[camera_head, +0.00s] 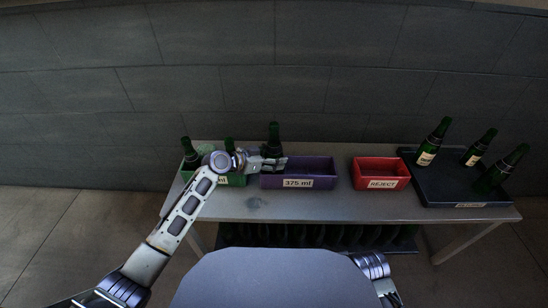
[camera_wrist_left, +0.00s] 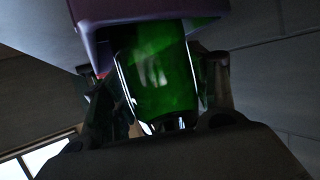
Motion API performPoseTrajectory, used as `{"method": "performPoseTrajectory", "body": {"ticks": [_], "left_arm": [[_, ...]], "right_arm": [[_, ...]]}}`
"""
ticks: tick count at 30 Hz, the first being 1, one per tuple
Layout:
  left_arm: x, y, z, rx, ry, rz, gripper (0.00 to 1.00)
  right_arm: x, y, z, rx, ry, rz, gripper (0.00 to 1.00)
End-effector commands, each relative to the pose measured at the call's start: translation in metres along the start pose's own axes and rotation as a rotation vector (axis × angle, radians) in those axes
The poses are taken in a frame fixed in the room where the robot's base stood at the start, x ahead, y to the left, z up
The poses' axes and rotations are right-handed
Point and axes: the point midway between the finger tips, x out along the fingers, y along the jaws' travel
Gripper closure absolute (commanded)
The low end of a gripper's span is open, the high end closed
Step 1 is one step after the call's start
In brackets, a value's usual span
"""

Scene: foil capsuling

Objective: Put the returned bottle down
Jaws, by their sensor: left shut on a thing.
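My left gripper (camera_head: 272,163) is shut on a dark green bottle (camera_head: 274,139), which stands upright at the left end of the purple bin labelled 375 ml (camera_head: 322,181). In the left wrist view the green glass (camera_wrist_left: 162,75) fills the space between the fingers, with the purple bin wall (camera_wrist_left: 92,42) close by. The bottle's lower end is hidden in the head view, so I cannot tell whether it touches the bin floor. My right gripper is not in view.
A green bin (camera_head: 233,180) with other bottles (camera_head: 189,149) is left of the purple bin, partly behind my arm. A red REJECT bin (camera_head: 382,184) and a dark tray (camera_head: 440,190) with 3 bottles are to the right. The grey table (camera_head: 330,207) is clear in front.

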Motion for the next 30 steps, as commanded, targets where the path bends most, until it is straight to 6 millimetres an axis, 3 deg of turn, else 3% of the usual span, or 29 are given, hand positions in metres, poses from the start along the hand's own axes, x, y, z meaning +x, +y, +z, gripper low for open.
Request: {"method": "performPoseTrajectory", "body": {"ticks": [5,6,11,30], "left_arm": [[0.0001,-0.0004,-0.0008,0.001,0.003,-0.001,0.81],[0.0004,-0.0001,0.0009,0.000,0.000,0.000,0.39],[0.0003,-0.0001,0.0008,0.000,0.000,0.000,0.20],[-0.0021,0.0000,-0.0051,0.000,0.000,0.000,0.20]], "right_arm": [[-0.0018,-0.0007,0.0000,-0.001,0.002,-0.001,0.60],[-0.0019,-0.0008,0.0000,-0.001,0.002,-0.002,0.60],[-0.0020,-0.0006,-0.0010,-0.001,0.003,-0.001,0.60],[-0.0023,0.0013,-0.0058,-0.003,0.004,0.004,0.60]]}}
